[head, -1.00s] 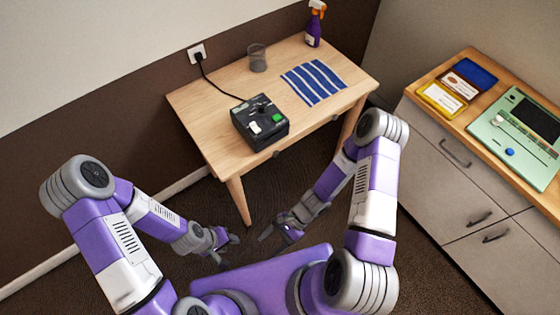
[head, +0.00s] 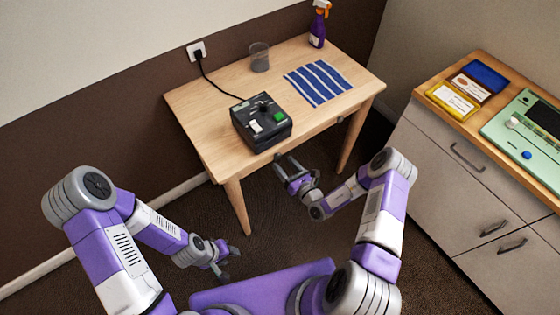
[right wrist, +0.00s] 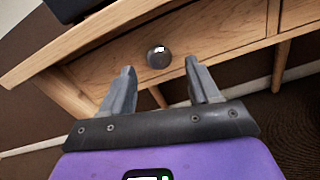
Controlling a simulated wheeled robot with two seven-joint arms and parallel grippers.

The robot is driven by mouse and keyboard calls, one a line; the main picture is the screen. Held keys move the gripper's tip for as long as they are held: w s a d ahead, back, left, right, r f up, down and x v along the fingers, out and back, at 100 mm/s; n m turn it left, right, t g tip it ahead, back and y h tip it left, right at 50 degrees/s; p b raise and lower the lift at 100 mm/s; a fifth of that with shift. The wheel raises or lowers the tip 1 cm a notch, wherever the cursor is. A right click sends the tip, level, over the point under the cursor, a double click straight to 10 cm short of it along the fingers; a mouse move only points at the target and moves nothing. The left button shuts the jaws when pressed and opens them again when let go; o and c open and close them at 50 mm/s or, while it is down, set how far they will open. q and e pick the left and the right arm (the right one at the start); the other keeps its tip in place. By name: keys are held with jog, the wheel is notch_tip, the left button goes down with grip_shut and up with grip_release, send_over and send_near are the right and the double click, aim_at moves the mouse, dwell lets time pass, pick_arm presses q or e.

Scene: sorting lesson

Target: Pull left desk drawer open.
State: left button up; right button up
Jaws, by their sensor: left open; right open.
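The wooden desk (head: 215,120) stands against the brown wall. In the right wrist view, the left drawer (right wrist: 215,38) has a wooden front with a round metal knob (right wrist: 158,57); it looks shut. My right gripper (head: 287,162) is open at the desk's front edge. In the right wrist view, its fingers (right wrist: 160,78) point at the drawer, one on each side of the knob's line, with the knob just beyond the tips and not gripped. In the head view, the knob is hard to make out by the fingers. My left gripper (head: 222,266) is open and empty, low over the carpet.
A cabinet (head: 450,180) with trays and a green board stands right. Desk legs (head: 238,205) flank the right gripper.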

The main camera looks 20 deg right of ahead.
aim_at(279, 158)
jog(key=shift+b+x, duration=0.35)
jog(key=shift+x, duration=1.45)
grip_shut()
